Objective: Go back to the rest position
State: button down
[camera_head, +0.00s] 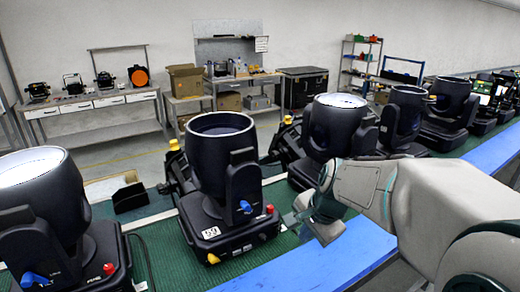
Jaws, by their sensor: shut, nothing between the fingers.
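My gripper (291,221) is in the middle of the head view, at the end of my pale arm that comes in from the right. It is shut and empty, just right of the base of the middle black par can (222,150). Whether it touches that base cannot be told. This par can stands upright on the green bench mat (168,238), with a blue knob (245,206) and a red knob on its right side. Another par can (45,205) with a bright lens stands at the left. A third par can (338,128) stands behind my arm.
More par cans (447,105) stand in a row toward the back right. A blue strip (318,264) runs along the bench's front edge. A small black open box (130,197) sits left of the middle can. A side table (95,102) and shelves stand behind, across the floor.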

jog(key=s+n+h, duration=0.1)
jog(key=s+n, duration=1.1)
jog(key=s, duration=0.3)
jog(key=shift+g+h, duration=0.3)
jog(key=shift+h, duration=0.1)
dwell(0.7)
